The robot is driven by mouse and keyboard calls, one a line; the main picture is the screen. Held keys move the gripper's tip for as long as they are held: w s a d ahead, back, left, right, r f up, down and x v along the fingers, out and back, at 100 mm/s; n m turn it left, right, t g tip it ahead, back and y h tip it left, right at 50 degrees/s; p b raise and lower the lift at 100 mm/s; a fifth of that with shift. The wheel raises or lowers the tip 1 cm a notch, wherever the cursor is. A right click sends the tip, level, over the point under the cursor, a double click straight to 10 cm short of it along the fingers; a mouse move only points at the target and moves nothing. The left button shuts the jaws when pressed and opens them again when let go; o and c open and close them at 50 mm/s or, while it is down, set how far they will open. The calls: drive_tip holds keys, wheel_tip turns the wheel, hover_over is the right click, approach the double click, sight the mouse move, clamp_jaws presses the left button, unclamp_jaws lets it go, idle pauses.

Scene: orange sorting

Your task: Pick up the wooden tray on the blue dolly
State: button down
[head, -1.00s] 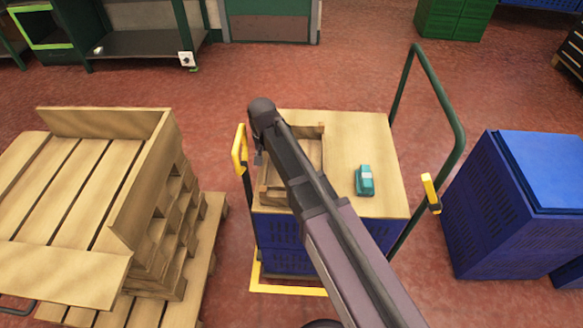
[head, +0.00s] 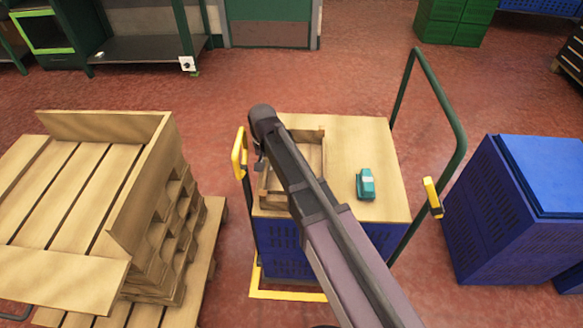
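The wooden tray (head: 316,148) lies on the left part of the light wooden top (head: 358,135) of the blue dolly (head: 283,240). My arm crosses over the tray and hides its middle. The tray's right rim and lower left part show beside the arm. My gripper (head: 260,165) shows only as a small dark piece below the wrist, at the tray's left edge in the picture. Its fingers are mostly hidden, and I cannot tell whether they are open or touching the tray.
A teal device (head: 365,184) lies on the dolly top, right of the tray. A green handle (head: 438,95) rises at the dolly's right. Stacked wooden pallets (head: 75,190) stand at left, blue crates (head: 515,205) at right. Red floor (head: 350,80) is free behind the dolly.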

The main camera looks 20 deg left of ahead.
sight(272, 196)
drive_tip(key=shift+r, duration=0.15)
idle(0.4)
wheel_tip(272, 196, up, 4)
drive_tip(key=p, duration=0.4)
drive_tip(key=shift+f, duration=0.2)
drive_tip(key=s+d, duration=0.1)
drive_tip(key=s, duration=0.4)
drive_tip(key=s+d, duration=0.2)
drive_tip(key=s, duration=0.3)
drive_tip(key=s+d+r+p, duration=0.1)
drive_tip(key=s, duration=0.4)
drive_tip(key=shift+s+d, duration=0.2)
drive_tip(key=shift+d, duration=0.15)
drive_tip(key=shift+r, duration=0.2)
